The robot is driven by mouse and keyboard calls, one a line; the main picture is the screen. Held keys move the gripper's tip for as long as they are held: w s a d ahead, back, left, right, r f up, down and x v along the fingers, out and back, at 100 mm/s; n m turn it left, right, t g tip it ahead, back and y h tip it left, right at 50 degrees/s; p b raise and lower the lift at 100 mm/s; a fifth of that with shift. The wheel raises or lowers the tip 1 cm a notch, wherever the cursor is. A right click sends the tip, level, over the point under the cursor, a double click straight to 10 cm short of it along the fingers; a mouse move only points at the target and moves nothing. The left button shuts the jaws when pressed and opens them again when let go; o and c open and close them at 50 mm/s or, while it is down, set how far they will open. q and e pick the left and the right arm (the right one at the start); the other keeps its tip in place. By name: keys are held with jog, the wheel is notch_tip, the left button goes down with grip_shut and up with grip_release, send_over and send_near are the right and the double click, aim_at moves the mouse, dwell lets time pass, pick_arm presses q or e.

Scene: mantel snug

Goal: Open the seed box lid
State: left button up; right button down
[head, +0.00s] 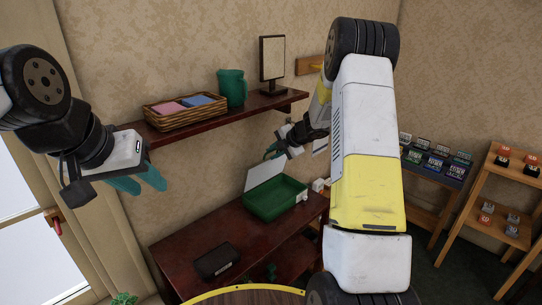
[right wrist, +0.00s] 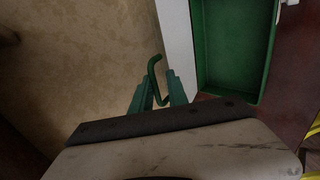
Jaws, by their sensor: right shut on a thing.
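The seed box (head: 272,203) is a green open tray on the dark red cabinet. Its pale lid (head: 264,177) is raised and tilted up at the back left, so the empty green inside shows. In the right wrist view the box (right wrist: 232,45) is at the upper right, with the lid (right wrist: 178,32) as a pale strip beside it. My right gripper (right wrist: 158,90) is shut on a bent green handle (right wrist: 153,67) beside the lid; where the handle joins the lid is unclear. My left gripper (head: 140,183) is open and empty, high at the left, away from the box.
A dark case (head: 217,261) lies on the cabinet top (head: 190,240) at front left. Above, the wall shelf (head: 190,127) holds a wicker basket (head: 184,117), a green jug (head: 232,88) and a framed stand (head: 272,58). Display racks (head: 436,168) stand at the right.

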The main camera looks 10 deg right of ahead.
jog(key=shift+w+a+r, duration=0.15)
jog(key=shift+w+a, duration=0.4)
jog(key=shift+w, duration=0.1)
jog(key=c, duration=1.6)
grip_release()
jog(key=shift+o, duration=0.2)
jog(key=v, duration=0.7)
jog(key=shift+s+d+r, duration=0.2)
jog(key=shift+r, duration=0.05)
